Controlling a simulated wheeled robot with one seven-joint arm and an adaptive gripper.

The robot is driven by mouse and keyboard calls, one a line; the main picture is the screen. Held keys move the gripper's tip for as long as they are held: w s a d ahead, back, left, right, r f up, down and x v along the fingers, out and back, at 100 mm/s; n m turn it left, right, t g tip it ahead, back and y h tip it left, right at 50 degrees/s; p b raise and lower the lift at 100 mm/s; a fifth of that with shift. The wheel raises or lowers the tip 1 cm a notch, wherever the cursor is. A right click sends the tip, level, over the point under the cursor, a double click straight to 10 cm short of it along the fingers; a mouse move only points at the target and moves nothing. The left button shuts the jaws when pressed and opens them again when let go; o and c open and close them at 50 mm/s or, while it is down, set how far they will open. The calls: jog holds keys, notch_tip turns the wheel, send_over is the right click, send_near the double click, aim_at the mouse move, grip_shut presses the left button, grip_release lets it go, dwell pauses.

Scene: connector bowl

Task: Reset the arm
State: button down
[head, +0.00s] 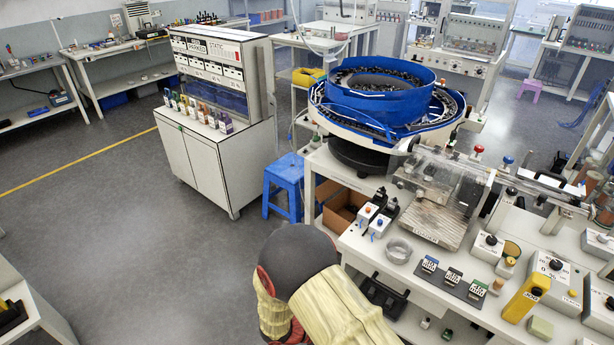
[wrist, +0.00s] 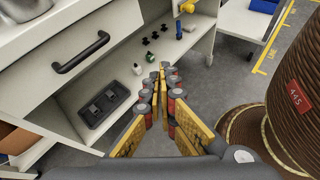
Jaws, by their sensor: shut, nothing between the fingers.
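My gripper (wrist: 163,75) shows in the wrist view with its yellow and grey fingers brought together at the tips. Nothing is between them. It points toward the lower shelf (wrist: 75,128) of a white bench and the grey floor beside it; I cannot tell how far the fingertips are from the shelf. In the head view my arm shows at the bottom centre, in front of the bench, and the gripper is hidden or out of frame.
A workbench (head: 410,262) at the right carries a blue bowl feeder (head: 375,105), connector blocks (head: 452,277) and control boxes. A blue stool (head: 284,184) stands beside a white cabinet (head: 205,165). A black tray (wrist: 103,104) lies on the lower shelf. The left floor is open.

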jog(key=s+a+r+m+g+y, duration=0.1)
jog(key=s+r+m+y, duration=0.5)
jog(key=r, duration=0.5)
jog(key=s+a+r+m+g+y, duration=0.1)
jog(key=s+r+m+y, duration=0.35)
jog(key=r+m, duration=0.4)
jog(key=s+d+r+m+t+y, duration=0.1)
jog(key=d+r+t, duration=0.1)
jog(key=r, duration=0.6)
jog(key=s+d+r+m+t+y, duration=0.1)
jog(key=d+r+m+t, duration=0.1)
jog(key=r, duration=0.7)
jog(key=shift+s+d+t, duration=0.3)
jog(key=shift+d+t, duration=0.3)
jog(key=shift+t, duration=0.4)
jog(key=shift+d+r+m, duration=0.1)
jog(key=shift+d+m, duration=0.05)
jog(key=shift+m, duration=0.2)
